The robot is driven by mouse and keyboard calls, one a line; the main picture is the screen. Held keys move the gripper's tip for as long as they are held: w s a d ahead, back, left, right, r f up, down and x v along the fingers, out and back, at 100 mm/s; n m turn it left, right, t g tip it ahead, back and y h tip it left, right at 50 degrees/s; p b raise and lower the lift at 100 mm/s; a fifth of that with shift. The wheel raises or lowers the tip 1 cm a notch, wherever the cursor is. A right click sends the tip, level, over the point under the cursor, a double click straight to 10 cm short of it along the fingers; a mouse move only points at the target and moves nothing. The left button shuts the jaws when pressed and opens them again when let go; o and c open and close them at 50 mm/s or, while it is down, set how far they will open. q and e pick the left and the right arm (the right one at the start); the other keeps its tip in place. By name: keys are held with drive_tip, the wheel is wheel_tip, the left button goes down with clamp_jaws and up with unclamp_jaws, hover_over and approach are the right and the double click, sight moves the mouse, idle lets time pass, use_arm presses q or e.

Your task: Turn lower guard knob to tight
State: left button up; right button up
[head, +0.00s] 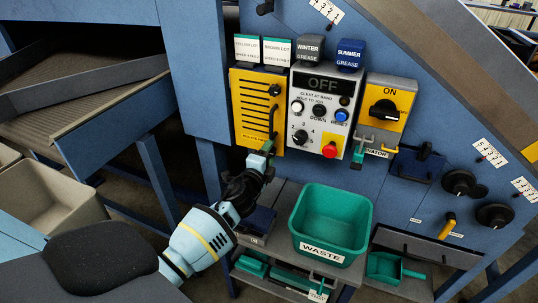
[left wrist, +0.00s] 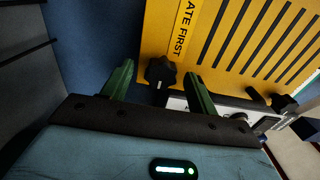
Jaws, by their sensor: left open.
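The yellow slotted guard (head: 258,103) with its "ISOLATE FIRST" label is mounted on the blue machine. It also shows in the left wrist view (left wrist: 222,42). The lower guard knob (left wrist: 160,71) is black and lobed, beside the label, with a pale mark on its edge. In the head view my gripper largely hides it. My left gripper (head: 269,140) is at the guard's lower right corner. Its green fingers are open in the left wrist view (left wrist: 158,84), one to each side of the knob, with gaps. The upper guard knob (head: 274,90) is at the upper right. My right gripper is out of view.
A control box (head: 320,112) with buttons, one a red stop button (head: 330,150), stands close right of the guard. A green waste bin (head: 330,226) sits on a shelf below. A black rotary switch (head: 384,109) reads ON. A grey crate (head: 48,190) is at left.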

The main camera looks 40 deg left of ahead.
use_arm(q)
drive_tip(key=shift+s, duration=0.15)
drive_tip(key=v, duration=0.7)
drive_tip(key=shift+s, duration=0.3)
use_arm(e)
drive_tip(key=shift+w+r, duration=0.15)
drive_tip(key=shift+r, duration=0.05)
use_arm(q)
drive_tip(key=shift+d, duration=0.1)
